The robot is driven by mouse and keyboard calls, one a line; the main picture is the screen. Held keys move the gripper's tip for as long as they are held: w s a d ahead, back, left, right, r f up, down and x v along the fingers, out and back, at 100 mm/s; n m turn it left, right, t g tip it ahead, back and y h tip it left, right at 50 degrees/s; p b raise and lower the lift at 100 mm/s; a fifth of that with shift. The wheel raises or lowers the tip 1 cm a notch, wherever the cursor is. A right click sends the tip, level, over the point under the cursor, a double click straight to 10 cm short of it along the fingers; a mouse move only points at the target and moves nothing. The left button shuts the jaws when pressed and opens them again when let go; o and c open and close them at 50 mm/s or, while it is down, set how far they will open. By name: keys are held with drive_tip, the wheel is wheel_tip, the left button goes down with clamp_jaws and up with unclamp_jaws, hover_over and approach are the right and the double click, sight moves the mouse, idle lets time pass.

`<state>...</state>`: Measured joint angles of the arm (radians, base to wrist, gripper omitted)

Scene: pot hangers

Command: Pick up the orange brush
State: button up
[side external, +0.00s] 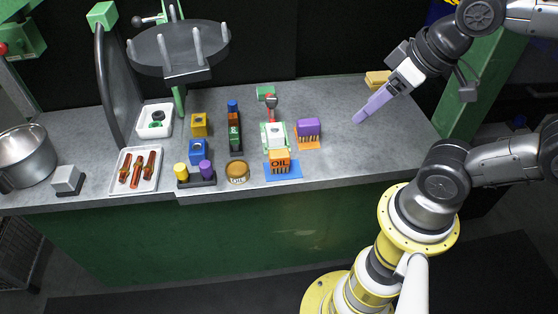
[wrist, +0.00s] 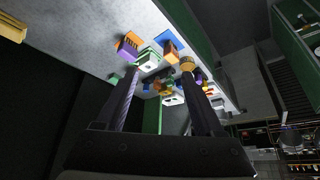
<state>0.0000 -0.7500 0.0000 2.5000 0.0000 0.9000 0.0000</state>
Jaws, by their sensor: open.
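The orange brush (side external: 280,161) is a small orange block with dark lettering and bristle-like stripes, on a blue base near the front edge of the counter. Its orange and blue form shows near the top in the wrist view (wrist: 170,46). A similar purple brush (side external: 308,128) on an orange base is behind and to its right. My gripper (side external: 362,115) is above the counter's right part, to the right of and apart from both. In the wrist view its two fingers (wrist: 160,72) are spread with nothing held between them.
A white-and-green block (side external: 274,135) stands just behind the orange brush, with a round tin (side external: 237,172) to its left. A white tray (side external: 150,180), coloured blocks and a dark round rack (side external: 178,45) are further left. A yellow block (side external: 377,78) is at the back right. The front-right counter is clear.

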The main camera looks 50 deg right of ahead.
drive_tip(key=o, duration=0.4)
drive_tip(key=shift+o, duration=0.2)
